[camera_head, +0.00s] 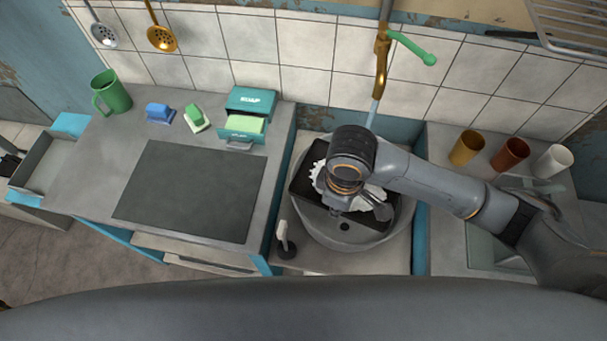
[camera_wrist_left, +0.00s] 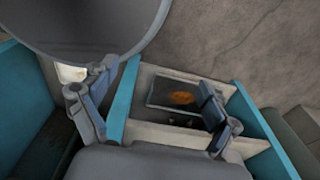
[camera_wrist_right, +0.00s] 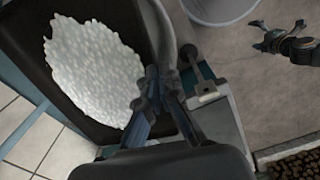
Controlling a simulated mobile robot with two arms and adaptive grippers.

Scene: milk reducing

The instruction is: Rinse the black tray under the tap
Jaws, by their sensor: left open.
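The black tray (camera_head: 301,184) lies tilted inside the round grey sink (camera_head: 402,232), partly hidden by my right arm. A white grainy mass (camera_wrist_right: 92,70) covers part of the tray (camera_wrist_right: 30,50) in the right wrist view. The brass tap (camera_head: 381,55) stands above, with a thin bluish stream (camera_head: 375,112) coming down behind my right wrist. My right gripper (camera_wrist_right: 160,82) has its fingers close together at the tray's edge and appears shut on it. My left gripper (camera_wrist_left: 155,95) is open and empty; it is outside the head view.
A green soap box (camera_head: 247,112), a green mug (camera_head: 111,93) and small brushes stand on the left counter. Several cups (camera_head: 510,154) stand on the right. A small white-handled item (camera_head: 284,240) stands by the sink's front left. An open drawer (camera_wrist_left: 150,110) lies below my left gripper.

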